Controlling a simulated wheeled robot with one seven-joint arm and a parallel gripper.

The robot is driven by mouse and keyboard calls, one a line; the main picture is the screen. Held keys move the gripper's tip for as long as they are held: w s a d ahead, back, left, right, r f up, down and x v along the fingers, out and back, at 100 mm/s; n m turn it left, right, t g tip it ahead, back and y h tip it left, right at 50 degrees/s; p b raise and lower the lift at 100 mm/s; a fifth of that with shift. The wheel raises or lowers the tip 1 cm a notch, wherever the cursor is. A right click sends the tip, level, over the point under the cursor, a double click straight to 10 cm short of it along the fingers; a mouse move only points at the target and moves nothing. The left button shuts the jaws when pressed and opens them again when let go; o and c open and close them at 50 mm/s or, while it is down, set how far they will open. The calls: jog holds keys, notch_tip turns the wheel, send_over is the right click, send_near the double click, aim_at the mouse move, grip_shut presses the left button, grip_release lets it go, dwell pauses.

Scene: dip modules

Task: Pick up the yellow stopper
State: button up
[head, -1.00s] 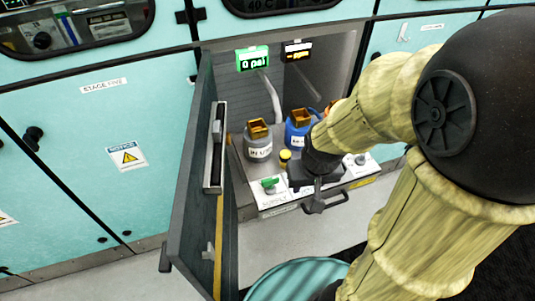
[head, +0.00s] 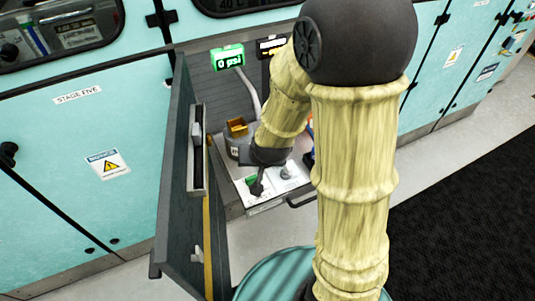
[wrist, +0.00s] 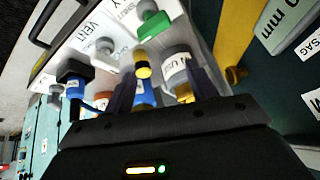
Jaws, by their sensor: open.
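The yellow stopper (wrist: 142,66) shows in the wrist view as a small yellow cylinder with a dark band, beside a grey jar. It stands at the white valve panel (wrist: 190,18). In the head view my arm hides it. My gripper (wrist: 161,76) is open and empty, its two dark fingers pointing toward the panel. In the picture the stopper lies between the fingers, closer to the left one; I cannot tell the depth gap. In the head view my gripper (head: 258,180) hangs over the left part of the panel.
A green valve handle (wrist: 153,24) and a white valve (wrist: 105,52) are on the panel. A blue bottle (wrist: 74,88) is at left. The open cabinet door (head: 178,190) stands left of my arm.

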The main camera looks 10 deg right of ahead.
jog(key=w+f+m+t+h+p, duration=0.1)
jog(key=w+f+m+t+h, duration=0.1)
jog(key=h, duration=0.1)
jog(key=w+f+m+t+h+p, duration=0.1)
jog(key=w+f+m+h, duration=0.1)
jog(key=f+h, duration=0.1)
jog(key=shift+w+f+t, duration=0.25)
jog(key=shift+w+t, duration=0.05)
jog(key=shift+t, duration=0.1)
jog(key=shift+s+d+m+h, duration=0.35)
jog(key=shift+d+m+h, duration=0.1)
jog(key=shift+h, duration=0.25)
jog(key=shift+w+d+f, duration=0.3)
jog(key=shift+w, duration=0.15)
